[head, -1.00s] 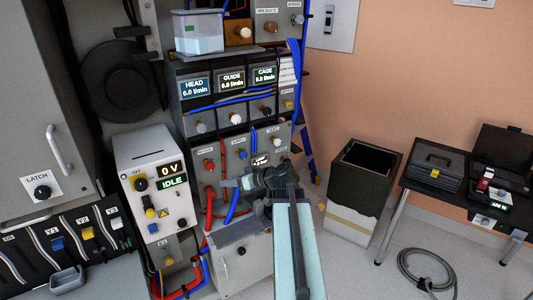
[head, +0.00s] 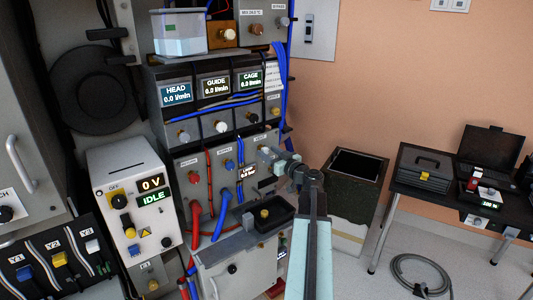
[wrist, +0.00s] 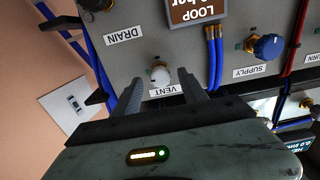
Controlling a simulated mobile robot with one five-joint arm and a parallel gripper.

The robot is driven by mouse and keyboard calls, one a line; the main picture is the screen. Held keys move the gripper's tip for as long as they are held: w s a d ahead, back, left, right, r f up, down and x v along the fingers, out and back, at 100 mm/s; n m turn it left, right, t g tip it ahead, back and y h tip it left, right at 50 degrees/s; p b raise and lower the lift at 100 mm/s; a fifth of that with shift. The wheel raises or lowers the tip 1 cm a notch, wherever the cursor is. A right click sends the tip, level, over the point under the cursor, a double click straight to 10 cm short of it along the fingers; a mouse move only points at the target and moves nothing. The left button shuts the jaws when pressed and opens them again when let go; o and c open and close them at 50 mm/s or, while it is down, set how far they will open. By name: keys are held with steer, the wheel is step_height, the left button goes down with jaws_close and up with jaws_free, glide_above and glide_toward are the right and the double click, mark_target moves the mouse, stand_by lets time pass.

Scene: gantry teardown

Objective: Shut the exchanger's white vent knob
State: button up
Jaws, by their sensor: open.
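The white vent knob (wrist: 160,75) sits on the exchanger's grey panel (wrist: 150,45), beside the VENT label, in the wrist view, where the labels appear upside down. My gripper (wrist: 147,77) is open, its two dark fingers pointing at the panel on either side of the knob.
The blue supply knob (wrist: 267,47), blue hoses (wrist: 214,55) and LOOP display (wrist: 195,10) lie right of the vent in the wrist view. The DRAIN valve (wrist: 97,4) is at upper left. A black tray (head: 240,223) stands below the panel; a dark bin (head: 352,205) stands right.

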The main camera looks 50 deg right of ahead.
steer(key=shift+w, duration=0.5)
jaws_close()
steer(key=shift+m, duration=0.4)
steer(key=m, duration=0.4)
steer(key=shift+d, duration=0.1)
steer(key=m, duration=0.4)
steer(key=shift+m, duration=0.3)
steer(key=m, duration=0.4)
steer(key=shift+s+f, duration=0.1)
steer(key=shift+f, duration=0.05)
steer(key=shift+m, duration=2.2)
